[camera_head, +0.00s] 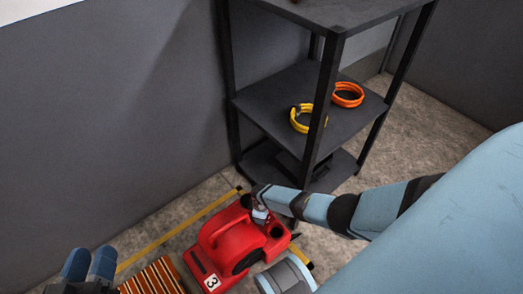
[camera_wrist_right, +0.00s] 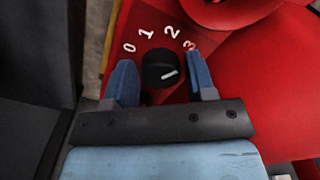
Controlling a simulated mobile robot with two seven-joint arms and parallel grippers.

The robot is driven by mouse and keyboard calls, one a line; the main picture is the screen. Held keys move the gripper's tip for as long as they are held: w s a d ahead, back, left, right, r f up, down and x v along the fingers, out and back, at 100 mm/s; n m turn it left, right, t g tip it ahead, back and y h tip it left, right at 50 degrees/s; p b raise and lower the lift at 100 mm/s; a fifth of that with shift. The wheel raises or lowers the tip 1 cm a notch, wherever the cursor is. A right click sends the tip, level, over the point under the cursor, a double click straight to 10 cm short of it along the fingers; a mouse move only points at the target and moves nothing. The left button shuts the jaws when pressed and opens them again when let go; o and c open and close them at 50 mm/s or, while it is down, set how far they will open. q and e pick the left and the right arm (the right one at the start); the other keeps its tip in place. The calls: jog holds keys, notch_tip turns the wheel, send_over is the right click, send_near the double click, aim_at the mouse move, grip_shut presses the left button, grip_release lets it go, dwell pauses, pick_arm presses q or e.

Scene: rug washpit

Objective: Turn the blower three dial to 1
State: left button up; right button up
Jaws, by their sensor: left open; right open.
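The red blower (camera_head: 232,245) with a white 3 label (camera_head: 212,282) sits on the floor in the head view. In the right wrist view its black dial (camera_wrist_right: 158,68) is on a red panel marked 0, 1, 2 and 3. The dial's white mark points right and slightly up, nearest the 3. My right gripper (camera_wrist_right: 161,82) is open, with one blue finger on each side of the dial; I cannot tell whether they touch it. In the head view my right gripper (camera_head: 261,212) reaches the blower's top. My left gripper (camera_head: 89,264) is open and empty at lower left.
A dark shelf unit (camera_head: 285,95) stands behind the blower, with a yellow coil (camera_head: 297,122) and an orange coil (camera_head: 348,101) on its middle shelf. A striped rug (camera_head: 154,278) lies left of the blower. A grey wall (camera_head: 110,130) closes the left side.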

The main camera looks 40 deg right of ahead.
jog(key=shift+c, duration=0.5)
jog(key=c, duration=0.6)
jog(key=shift+o, duration=0.2)
